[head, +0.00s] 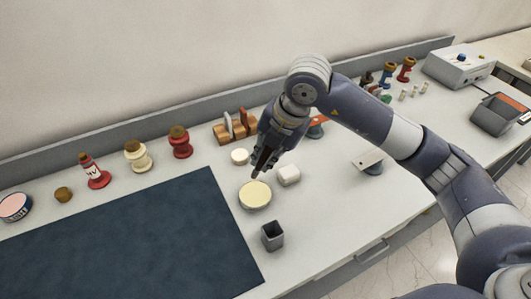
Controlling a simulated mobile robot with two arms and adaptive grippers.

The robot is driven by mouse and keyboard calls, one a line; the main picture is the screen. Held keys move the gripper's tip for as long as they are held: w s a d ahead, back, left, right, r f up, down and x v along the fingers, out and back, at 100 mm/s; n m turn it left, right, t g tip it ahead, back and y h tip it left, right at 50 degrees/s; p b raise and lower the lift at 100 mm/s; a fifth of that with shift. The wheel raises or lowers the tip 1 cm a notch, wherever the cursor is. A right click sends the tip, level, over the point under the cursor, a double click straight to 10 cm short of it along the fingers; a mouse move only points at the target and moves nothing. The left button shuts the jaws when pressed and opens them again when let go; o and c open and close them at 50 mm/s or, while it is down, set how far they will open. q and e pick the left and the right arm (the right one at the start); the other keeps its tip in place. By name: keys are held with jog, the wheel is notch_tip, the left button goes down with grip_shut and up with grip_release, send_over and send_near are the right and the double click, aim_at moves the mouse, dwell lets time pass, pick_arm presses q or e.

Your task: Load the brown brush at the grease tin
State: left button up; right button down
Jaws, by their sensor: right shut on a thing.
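The grease tin (255,197) is a low round tin filled with pale yellow grease, on the bench just right of the dark mat. My right gripper (267,154) points down above the tin's far edge and is shut on the brown brush (260,167). Little of the brush shows below the fingers. Its lower end is just above or at the tin's far rim; I cannot tell whether it touches the grease. My left gripper is not in view.
A dark square cup (272,236) stands in front of the tin. A white block (289,175) and a small white round pot (240,157) are close by. A wooden rack (222,133) and red and cream bushings stand behind. The dark mat (130,235) is bare.

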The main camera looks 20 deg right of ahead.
notch_tip(320, 180, down, 6)
jog(key=b, duration=0.3)
dwell(0.4)
jog(key=shift+f+b, duration=0.6)
jog(key=shift+b, duration=0.05)
dwell(0.9)
dwell(1.5)
jog(key=shift+r+p, duration=1.85)
jog(key=shift+r, duration=1.7)
jog(key=shift+f, duration=0.1)
